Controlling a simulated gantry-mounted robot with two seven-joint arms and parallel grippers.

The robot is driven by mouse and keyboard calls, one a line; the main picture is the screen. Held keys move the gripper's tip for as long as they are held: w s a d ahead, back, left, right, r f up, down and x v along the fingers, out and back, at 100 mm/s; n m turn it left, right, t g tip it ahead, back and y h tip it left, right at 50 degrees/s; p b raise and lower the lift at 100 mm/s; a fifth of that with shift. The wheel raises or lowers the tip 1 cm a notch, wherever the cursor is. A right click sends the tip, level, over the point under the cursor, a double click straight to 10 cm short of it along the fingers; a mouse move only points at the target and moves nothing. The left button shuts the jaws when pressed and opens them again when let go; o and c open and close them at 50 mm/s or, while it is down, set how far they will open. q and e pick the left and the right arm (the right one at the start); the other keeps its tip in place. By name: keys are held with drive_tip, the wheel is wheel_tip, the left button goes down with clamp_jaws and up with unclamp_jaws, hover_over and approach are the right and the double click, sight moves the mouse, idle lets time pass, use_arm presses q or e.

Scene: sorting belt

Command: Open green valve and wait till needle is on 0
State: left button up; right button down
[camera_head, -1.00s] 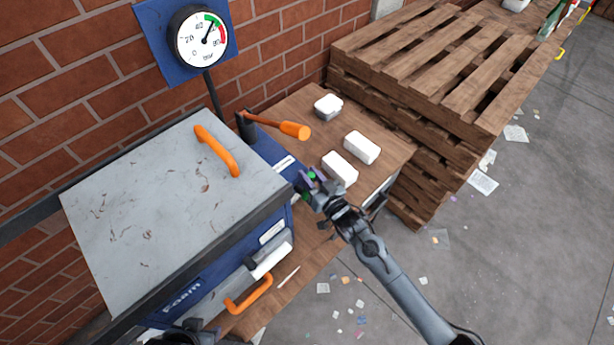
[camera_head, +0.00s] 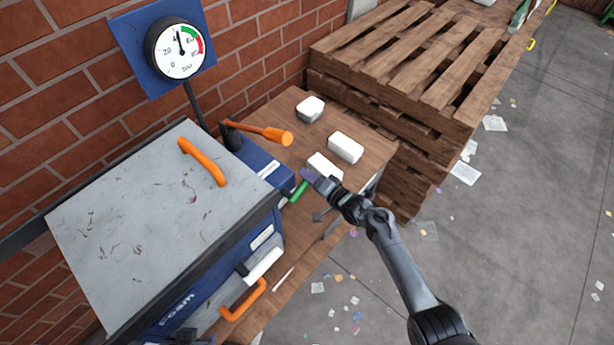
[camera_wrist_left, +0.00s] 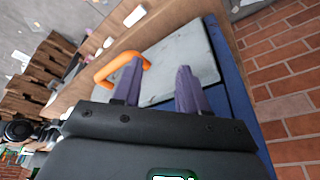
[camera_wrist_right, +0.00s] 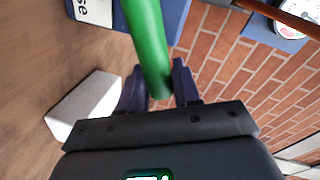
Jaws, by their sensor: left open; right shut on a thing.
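The green valve handle (camera_head: 299,191) sticks out from the right end of the blue machine in the head view. My right gripper (camera_head: 309,176) is shut on it. In the right wrist view the green handle (camera_wrist_right: 149,45) lies between the two fingers (camera_wrist_right: 157,88). The round pressure gauge (camera_head: 178,48) hangs on a blue plate on the brick wall; its needle (camera_head: 180,43) points nearly straight up, near 40, left of the green band. My left gripper (camera_wrist_left: 158,85) is open and empty near the machine's orange lid handle (camera_wrist_left: 122,66) in the left wrist view.
The machine's grey lid (camera_head: 140,220) has an orange handle. An orange-handled lever (camera_head: 262,132) stands behind it. Several white blocks (camera_head: 345,147) lie on the wooden table (camera_head: 290,115). Stacked pallets (camera_head: 400,75) stand behind at the right. Litter lies on the floor.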

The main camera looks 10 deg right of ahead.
drive_tip(key=shift+w+d+f+m+g+y+b, duration=0.15)
drive_tip(key=shift+f+m+b, duration=0.1)
drive_tip(key=shift+f+m, duration=0.3)
drive_tip(key=shift+w+d+f+m+g+y+b, duration=0.1)
drive_tip(key=shift+f+m+g+y+b, duration=0.1)
drive_tip(key=shift+f+m, duration=0.3)
drive_tip(key=shift+f+m+b, duration=0.4)
drive_tip(key=shift+f+m, duration=0.2)
drive_tip(key=shift+m, duration=0.25)
drive_tip(key=shift+f, duration=0.15)
drive_tip(key=c, duration=0.9)
unclamp_jaws()
drive_tip(key=shift+s, duration=0.1)
drive_tip(key=p+v, duration=0.4)
drive_tip(key=v, duration=0.6)
drive_tip(key=shift+s+d, duration=0.2)
drive_tip(key=shift+d, duration=0.15)
